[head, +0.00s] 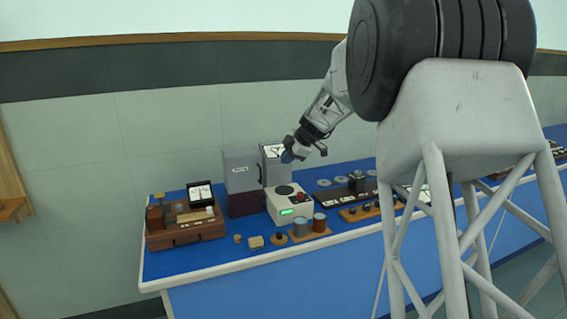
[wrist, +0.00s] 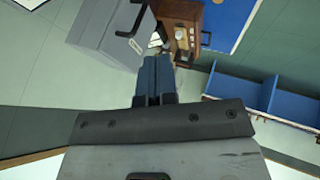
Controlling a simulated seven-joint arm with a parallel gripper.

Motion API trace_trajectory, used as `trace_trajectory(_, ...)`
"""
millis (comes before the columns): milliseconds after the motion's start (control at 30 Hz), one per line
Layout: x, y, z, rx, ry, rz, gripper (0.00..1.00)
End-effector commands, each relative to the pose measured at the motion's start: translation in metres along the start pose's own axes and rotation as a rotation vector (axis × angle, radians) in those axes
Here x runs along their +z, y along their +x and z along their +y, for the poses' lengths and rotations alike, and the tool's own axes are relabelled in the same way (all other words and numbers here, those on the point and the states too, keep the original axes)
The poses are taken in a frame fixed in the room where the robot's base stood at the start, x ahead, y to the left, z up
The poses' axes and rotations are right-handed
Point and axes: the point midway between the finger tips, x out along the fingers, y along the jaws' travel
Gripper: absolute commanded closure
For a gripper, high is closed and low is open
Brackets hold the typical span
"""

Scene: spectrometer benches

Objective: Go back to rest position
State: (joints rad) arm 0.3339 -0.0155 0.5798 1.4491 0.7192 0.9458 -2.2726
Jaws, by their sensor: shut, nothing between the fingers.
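My gripper (head: 288,156) is raised above the blue bench, near the top of the grey cabinets in the head view. In the wrist view its blue fingers (wrist: 154,75) are together with nothing between them. The grey cabinet (head: 242,168) stands on the bench just left of and below the gripper; a grey box with a handle also shows in the wrist view (wrist: 108,35). A second grey cabinet with a dial (head: 274,152) is partly hidden behind the gripper.
The blue bench (head: 215,255) carries a wooden instrument box (head: 185,233), a white device with a green display (head: 289,204), two small cylinders on a wooden base (head: 309,233) and several small parts. Air above the bench's left end is clear.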

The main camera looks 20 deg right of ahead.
Motion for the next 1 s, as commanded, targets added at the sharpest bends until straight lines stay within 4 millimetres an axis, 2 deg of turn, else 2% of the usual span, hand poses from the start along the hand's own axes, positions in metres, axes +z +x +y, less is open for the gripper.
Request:
trace_trajectory(467, 0.0, 0.0, 0.0, 0.0, 0.001, 0.0, 1.0)
trace_trajectory(633, -0.005, -0.003, -0.004, -0.005, 0.017, -0.003, 1.0)
trace_trajectory(833, -0.031, -0.016, -0.025, -0.028, 0.1, -0.023, 1.0)
trace_trajectory(1000, -0.068, -0.034, -0.06, -0.059, 0.233, -0.061, 1.0)
